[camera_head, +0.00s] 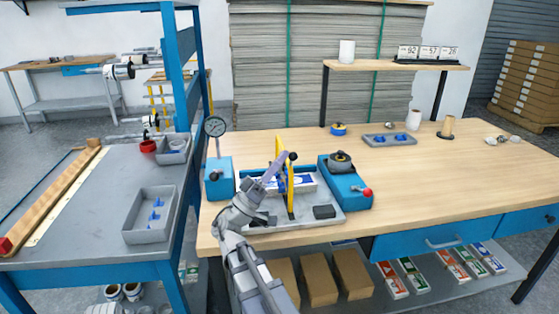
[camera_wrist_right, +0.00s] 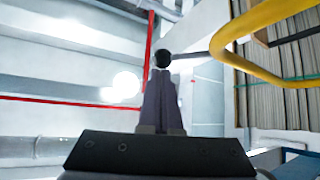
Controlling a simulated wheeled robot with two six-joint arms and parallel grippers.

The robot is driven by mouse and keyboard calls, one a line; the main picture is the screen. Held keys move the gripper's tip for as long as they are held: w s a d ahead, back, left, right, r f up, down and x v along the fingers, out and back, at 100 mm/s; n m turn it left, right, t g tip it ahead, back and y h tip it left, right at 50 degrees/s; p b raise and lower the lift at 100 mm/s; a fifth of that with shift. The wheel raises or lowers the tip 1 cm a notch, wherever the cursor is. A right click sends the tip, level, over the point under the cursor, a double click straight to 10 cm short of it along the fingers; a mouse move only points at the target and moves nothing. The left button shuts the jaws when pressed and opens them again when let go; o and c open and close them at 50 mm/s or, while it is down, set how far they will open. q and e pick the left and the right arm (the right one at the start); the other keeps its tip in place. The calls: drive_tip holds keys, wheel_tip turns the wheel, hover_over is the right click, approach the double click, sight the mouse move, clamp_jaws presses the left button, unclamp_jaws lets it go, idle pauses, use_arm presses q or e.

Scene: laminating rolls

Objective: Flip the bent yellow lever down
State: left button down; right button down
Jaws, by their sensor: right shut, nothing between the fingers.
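The bent yellow lever (camera_head: 282,168) stands upright over the grey tray of the fixture on the wooden bench. Its black ball knob (camera_head: 293,156) is at the upper end, on a thin rod. In the right wrist view the yellow lever (camera_wrist_right: 238,52) bends across the upper right, and the black knob (camera_wrist_right: 163,60) appears right at my fingertips. My right gripper (camera_head: 276,164) is shut and empty, raised beside the lever close to the knob; whether it touches I cannot tell. Its closed fingers (camera_wrist_right: 160,85) point up in the wrist view. My left gripper is not in view.
A grey tray (camera_head: 318,213) lies under the lever. The bench's right side (camera_head: 440,180) is mostly clear.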

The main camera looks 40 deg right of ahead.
drive_tip(key=shift+s+d+f, duration=0.1)
drive_tip(key=shift+s+f, duration=0.05)
drive_tip(key=shift+s, duration=0.15)
drive_tip(key=w+a+f+b, duration=0.1)
drive_tip(key=a+f+b, duration=0.2)
drive_tip(key=a, duration=1.3)
drive_tip(key=shift+w, duration=0.3)
